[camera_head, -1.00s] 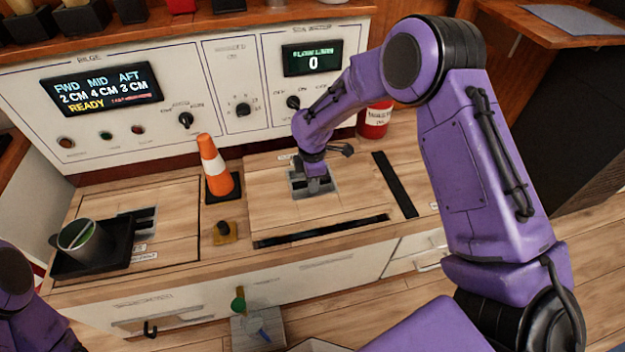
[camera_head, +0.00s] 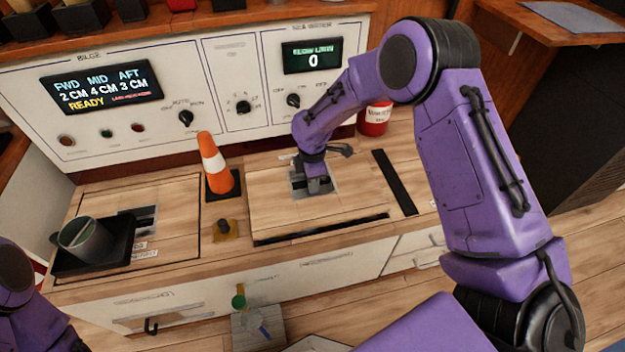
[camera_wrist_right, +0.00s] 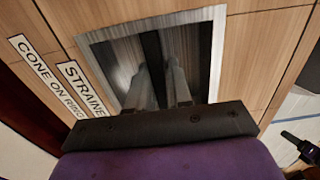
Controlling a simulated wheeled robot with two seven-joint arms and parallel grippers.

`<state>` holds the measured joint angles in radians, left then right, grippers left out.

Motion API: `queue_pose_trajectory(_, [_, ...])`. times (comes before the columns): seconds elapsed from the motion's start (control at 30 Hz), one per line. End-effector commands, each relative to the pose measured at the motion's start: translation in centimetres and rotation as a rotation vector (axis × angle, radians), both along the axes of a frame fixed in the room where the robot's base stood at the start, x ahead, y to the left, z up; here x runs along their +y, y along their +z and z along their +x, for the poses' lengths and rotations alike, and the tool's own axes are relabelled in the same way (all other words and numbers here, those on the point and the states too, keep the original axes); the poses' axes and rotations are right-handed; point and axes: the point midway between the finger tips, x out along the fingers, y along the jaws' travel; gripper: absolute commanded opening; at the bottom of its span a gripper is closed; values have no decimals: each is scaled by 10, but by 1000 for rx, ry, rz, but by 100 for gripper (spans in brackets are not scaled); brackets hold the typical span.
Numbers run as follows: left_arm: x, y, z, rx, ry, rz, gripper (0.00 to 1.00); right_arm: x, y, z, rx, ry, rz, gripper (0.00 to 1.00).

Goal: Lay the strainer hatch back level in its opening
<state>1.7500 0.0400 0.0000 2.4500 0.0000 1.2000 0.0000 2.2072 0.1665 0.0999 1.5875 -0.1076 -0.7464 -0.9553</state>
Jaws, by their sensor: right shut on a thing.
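The strainer hatch (camera_head: 345,205) is a light wooden panel in the counter, with a metal-lined grip recess. A dark gap shows along its front edge; I cannot tell for certain how level it lies. My right gripper (camera_head: 316,186) reaches down into the recess and is shut on the dark bar across it. In the right wrist view both fingers (camera_wrist_right: 160,85) straddle the bar inside the metal recess, beside a label reading STRAINE. The hatch (camera_wrist_right: 262,50) fills much of that view. My left gripper is out of view; only part of the left arm shows at bottom left.
An orange and white cone (camera_head: 216,165) stands left of the hatch, near a small knob on a brass plate (camera_head: 225,229). A mug (camera_head: 84,240) sits in a black tray (camera_head: 122,250) on the left hatch. A black strip (camera_head: 395,182) lies right; a red canister (camera_head: 374,120) stands behind.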

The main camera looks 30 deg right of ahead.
Motion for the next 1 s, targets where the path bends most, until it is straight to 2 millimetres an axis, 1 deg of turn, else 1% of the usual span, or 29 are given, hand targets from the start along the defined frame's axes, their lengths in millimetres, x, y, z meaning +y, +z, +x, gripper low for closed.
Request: queue_pose_trajectory(1.0, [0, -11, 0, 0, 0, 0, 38, 0, -29, 1, -3, 1, 0, 0])
